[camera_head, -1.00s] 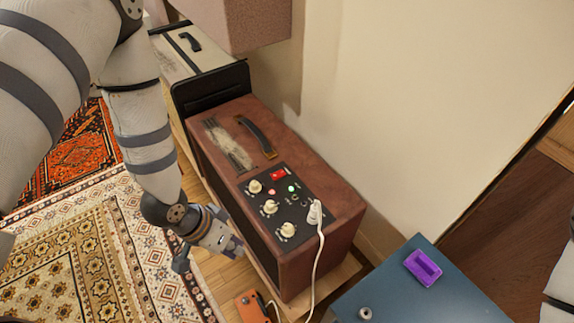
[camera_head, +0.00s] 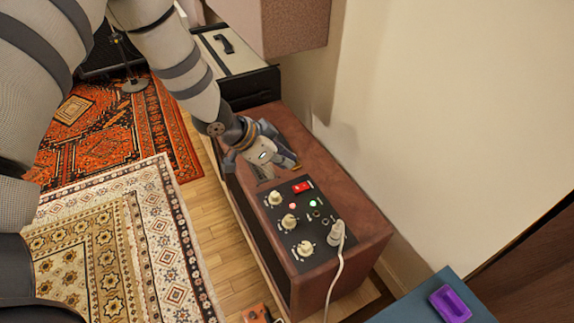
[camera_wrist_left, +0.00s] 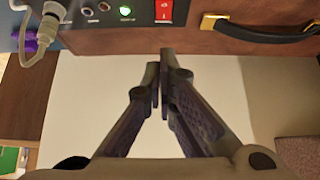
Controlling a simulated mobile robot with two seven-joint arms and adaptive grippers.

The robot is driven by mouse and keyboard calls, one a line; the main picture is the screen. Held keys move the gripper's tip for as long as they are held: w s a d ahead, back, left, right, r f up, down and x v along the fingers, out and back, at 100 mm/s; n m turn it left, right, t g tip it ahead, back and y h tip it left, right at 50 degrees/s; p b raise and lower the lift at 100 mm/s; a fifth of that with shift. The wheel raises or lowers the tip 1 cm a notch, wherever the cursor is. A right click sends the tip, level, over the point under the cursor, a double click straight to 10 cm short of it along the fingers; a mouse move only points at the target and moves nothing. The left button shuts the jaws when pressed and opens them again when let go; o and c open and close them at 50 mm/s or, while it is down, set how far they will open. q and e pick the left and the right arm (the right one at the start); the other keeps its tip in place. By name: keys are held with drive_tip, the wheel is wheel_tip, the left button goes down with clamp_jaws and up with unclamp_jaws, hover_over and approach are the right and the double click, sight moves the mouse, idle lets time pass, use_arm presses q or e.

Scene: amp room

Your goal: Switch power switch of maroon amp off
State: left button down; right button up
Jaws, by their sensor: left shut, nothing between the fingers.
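The maroon amp (camera_head: 350,200) stands along the wall, with a black control panel (camera_head: 320,240) on its top. The red power switch (camera_head: 302,187) sits at the panel's upper edge, near a lit green light (camera_head: 313,203). In the left wrist view the red switch (camera_wrist_left: 164,10) is at the top, just beyond the fingertips. My left gripper (camera_head: 292,165) is over the amp top, close to the switch; its fingers (camera_wrist_left: 160,65) are together and empty. Whether they touch the amp cannot be told. My right gripper is not in view.
A white cable plug (camera_head: 336,232) stands up from the panel beside several knobs. A black handle (camera_wrist_left: 268,28) lies right of the switch in the wrist view. A blue surface with a purple object (camera_head: 450,303) is at lower right. A brown box overhangs behind.

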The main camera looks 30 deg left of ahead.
use_arm(q)
drive_tip(key=b, duration=0.1)
hover_over(305, 188)
drive_tip(key=s+a, duration=0.1)
drive_tip(key=s, duration=0.1)
wheel_tip(305, 188, down, 5)
drive_tip(key=shift+a+f, duration=0.15)
drive_tip(key=shift+f, duration=0.05)
wheel_tip(305, 188, down, 3)
drive_tip(key=shift+w+f+b, duration=0.1)
drive_tip(key=shift+f+b, duration=0.1)
drive_tip(key=shift+b, duration=0.25)
drive_tip(key=shift+f, duration=0.35)
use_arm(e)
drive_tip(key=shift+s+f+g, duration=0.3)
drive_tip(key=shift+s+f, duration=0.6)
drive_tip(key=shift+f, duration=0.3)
use_arm(q)
drive_tip(key=shift+s+a+f, duration=0.1)
drive_tip(key=shift+s+f, duration=0.15)
drive_tip(key=shift+f, duration=0.2)
drive_tip(key=shift+w, duration=0.1)
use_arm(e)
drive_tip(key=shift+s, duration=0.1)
use_arm(q)
drive_tip(key=shift+w+d+r, duration=0.25)
drive_tip(key=shift+w+d, duration=0.1)
drive_tip(key=shift+w, duration=0.25)
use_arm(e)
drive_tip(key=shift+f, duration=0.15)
